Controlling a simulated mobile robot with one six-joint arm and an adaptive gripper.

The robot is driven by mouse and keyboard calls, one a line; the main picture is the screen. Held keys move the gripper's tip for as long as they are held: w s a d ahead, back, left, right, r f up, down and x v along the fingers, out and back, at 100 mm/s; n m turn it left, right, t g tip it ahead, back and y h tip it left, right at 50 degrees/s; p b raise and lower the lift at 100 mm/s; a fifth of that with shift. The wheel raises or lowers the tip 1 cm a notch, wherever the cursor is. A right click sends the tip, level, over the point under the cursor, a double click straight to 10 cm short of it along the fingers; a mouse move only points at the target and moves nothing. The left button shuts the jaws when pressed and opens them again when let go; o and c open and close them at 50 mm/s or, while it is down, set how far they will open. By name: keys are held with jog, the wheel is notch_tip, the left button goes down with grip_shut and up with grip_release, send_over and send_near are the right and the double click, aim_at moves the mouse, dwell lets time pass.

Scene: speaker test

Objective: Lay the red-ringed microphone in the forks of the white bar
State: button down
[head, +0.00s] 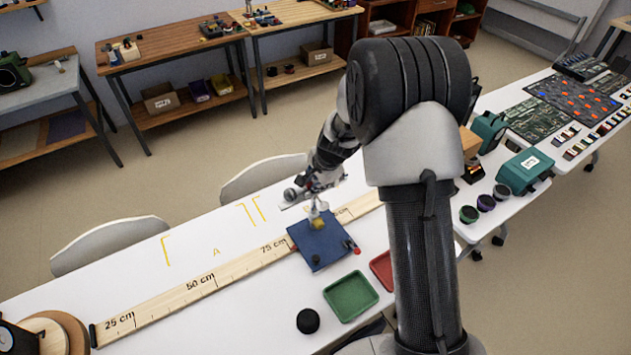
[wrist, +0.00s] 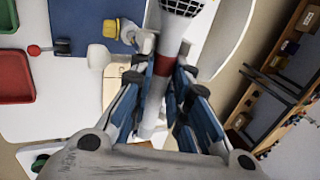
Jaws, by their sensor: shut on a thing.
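The red-ringed microphone is in my gripper (wrist: 158,80); its pale shaft, red ring (wrist: 157,84) and dark mesh head (wrist: 183,7) show in the wrist view, with the head pointing up. My gripper's blue-sided fingers are shut around the shaft near the ring. In the head view my gripper (head: 318,181) hangs above the white table beside the blue mat, and the microphone's round grey head (head: 290,194) sticks out to the left. I cannot make out the white bar or its forks for certain. A pale upright piece shows below my gripper, above a yellow part (head: 320,223).
The blue mat (head: 310,243) lies over a long wooden ruler (head: 170,290). A red-ended black piece (head: 351,246) lies on it. A green tray (head: 350,296), a red tray (head: 382,270) and a black round object (head: 308,320) are nearby. The table left of the mat is mostly clear.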

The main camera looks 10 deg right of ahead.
jog(key=shift+f, duration=0.2)
dwell(0.6)
jog(key=c, duration=1.4)
grip_release()
jog(key=shift+c, duration=0.2)
jog(key=v, duration=1.2)
jog(key=s+a+r+n+b, duration=0.2)
jog(key=s+r+n, duration=0.4)
jog(key=s+r, duration=0.55)
jog(key=s+n+h, duration=0.1)
jog(key=s+n, duration=0.7)
jog(key=s, duration=1.2)
jog(key=shift+d+f+b, duration=0.25)
jog(key=shift+d+b, duration=0.05)
jog(key=shift+b, duration=0.1)
